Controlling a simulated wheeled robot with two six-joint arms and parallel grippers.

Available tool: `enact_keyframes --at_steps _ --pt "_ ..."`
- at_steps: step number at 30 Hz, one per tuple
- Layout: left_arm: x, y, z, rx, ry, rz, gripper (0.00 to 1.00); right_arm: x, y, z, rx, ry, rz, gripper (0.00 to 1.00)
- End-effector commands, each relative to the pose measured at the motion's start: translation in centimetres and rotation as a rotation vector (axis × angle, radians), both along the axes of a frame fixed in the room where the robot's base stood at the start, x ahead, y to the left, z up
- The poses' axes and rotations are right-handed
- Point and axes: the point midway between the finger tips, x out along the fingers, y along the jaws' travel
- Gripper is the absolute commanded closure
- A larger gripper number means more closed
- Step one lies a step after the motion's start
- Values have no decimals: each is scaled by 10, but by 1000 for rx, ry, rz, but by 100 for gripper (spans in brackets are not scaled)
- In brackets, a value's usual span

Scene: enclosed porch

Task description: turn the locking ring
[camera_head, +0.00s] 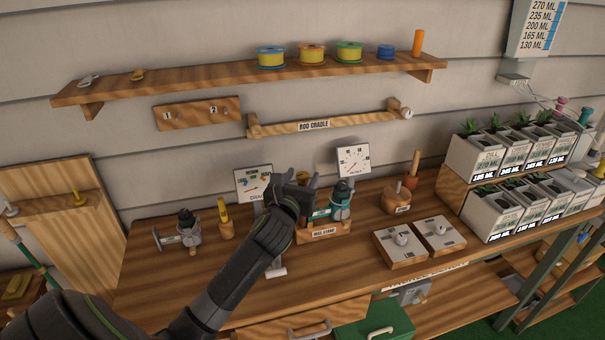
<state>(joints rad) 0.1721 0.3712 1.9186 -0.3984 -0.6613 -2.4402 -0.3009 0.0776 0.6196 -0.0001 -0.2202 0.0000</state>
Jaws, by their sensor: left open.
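My left gripper (309,182) is at the middle of the workbench. It is open, its fingers pointing away from me, just left of and above a teal reel (340,204). The reel has a dark top and stands at a wooden block labelled as a reel stand (323,232). My gripper and forearm hide the stand's left part. I cannot tell whether the fingers touch the reel. No part can be clearly told as the locking ring; it is too small or hidden. A second, grey and black reel (188,230) sits at the bench's left. My right gripper is not in view.
Dial cards (353,160) stand behind the teal reel. A round wooden holder (397,199) and two knobbed boxes (401,246) are to its right. A yellow-handled tool (224,213) stands left. A rod cradle (330,124) hangs on the wall. The bench's front left is clear.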

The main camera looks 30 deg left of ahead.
Motion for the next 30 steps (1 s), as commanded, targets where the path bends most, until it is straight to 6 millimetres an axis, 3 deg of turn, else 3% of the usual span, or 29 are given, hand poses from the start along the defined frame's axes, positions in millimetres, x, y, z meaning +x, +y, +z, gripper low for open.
enact_keyframes --at_steps 5,14,24,30 --pt "11 3 1 1 -1 0 51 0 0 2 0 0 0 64" --pt "12 4 0 1 0 0 51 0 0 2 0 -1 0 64" --pt "12 3 0 0 0 -1 93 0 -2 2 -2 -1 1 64" --pt "12 3 0 -1 0 8 95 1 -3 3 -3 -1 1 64"
